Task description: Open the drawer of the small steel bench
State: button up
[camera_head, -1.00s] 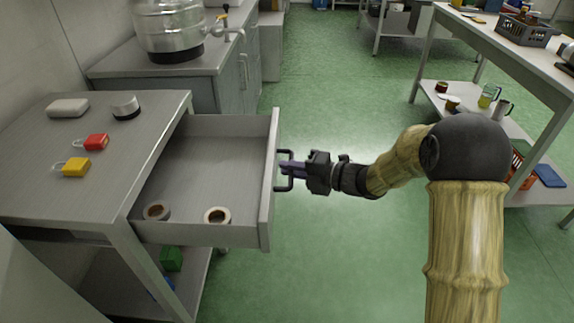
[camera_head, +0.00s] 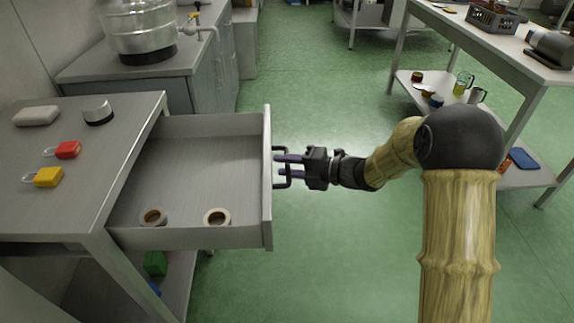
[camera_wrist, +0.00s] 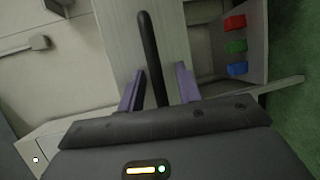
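The small steel bench (camera_head: 75,205) stands at the left with its drawer (camera_head: 190,175) pulled far out. Two tape rolls, one at the left (camera_head: 153,217) and one at the right (camera_head: 216,217), lie inside near the drawer's near wall. The dark bar handle (camera_head: 287,182) sits on the drawer front. My gripper (camera_head: 287,165) is at the handle with its purple fingers apart. In the wrist view the handle (camera_wrist: 150,50) runs between the spread fingers of my gripper (camera_wrist: 160,88), with gaps at both sides.
On the bench top are a red padlock (camera_head: 67,150), a yellow padlock (camera_head: 48,177), a pale soap-like block (camera_head: 37,116) and a round metal-sided object (camera_head: 98,113). A work table (camera_head: 490,45) stands right. Green floor (camera_head: 330,90) between is clear.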

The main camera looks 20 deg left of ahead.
jog(key=d+r+p, duration=0.2)
jog(key=d+r, duration=0.1)
jog(key=d, duration=1.4)
jog(key=shift+w+r, duration=0.1)
